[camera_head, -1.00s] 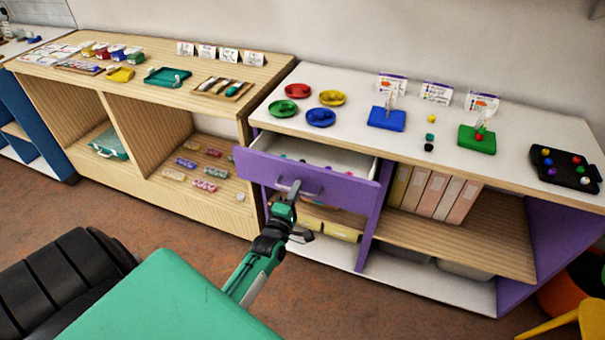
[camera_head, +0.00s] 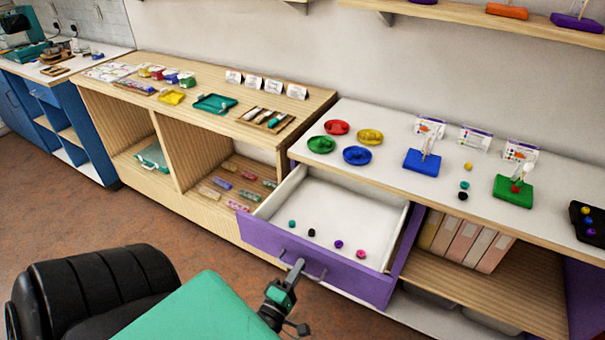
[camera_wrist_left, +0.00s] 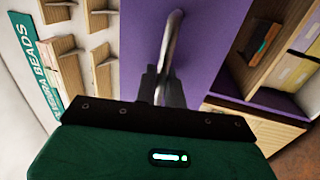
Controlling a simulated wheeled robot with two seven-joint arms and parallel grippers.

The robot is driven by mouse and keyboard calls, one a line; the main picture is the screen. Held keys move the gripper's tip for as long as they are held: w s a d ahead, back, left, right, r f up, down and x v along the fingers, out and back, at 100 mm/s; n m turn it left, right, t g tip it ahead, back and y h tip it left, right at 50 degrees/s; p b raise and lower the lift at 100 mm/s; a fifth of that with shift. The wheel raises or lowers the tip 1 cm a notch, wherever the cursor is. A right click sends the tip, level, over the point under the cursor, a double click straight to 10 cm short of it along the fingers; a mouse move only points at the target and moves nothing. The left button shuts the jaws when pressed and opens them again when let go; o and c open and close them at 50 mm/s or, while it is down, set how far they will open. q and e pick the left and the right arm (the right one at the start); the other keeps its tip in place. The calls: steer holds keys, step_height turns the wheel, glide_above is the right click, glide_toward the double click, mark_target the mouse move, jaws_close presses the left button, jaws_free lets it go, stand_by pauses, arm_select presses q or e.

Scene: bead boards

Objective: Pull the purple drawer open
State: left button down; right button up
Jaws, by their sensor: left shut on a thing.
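The purple drawer (camera_head: 343,270) stands well out of the white-topped shelf unit, and its white inside shows. Several small beads in teal, black, purple and pink lie on the drawer floor near its front. A metal bar handle (camera_head: 312,272) sits on the drawer front; it also shows in the left wrist view (camera_wrist_left: 173,38). My left gripper (camera_head: 293,274) is shut on the handle, in front of the drawer; its fingers show around the bar in the left wrist view (camera_wrist_left: 162,88). My right gripper is not in view.
The white top (camera_head: 395,140) holds colored dishes, a blue peg board (camera_head: 422,161), a green one (camera_head: 513,191) and cards. A wooden shelf unit (camera_head: 225,138) with trays stands to the left. Upright binders (camera_head: 465,240) fill the compartment right of the drawer. Bare floor (camera_head: 160,225) lies in front.

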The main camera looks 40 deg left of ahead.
arm_select(q)
steer(key=shift+s, duration=0.1)
steer(key=c, duration=1.6)
jaws_free()
steer(key=shift+c, duration=0.2)
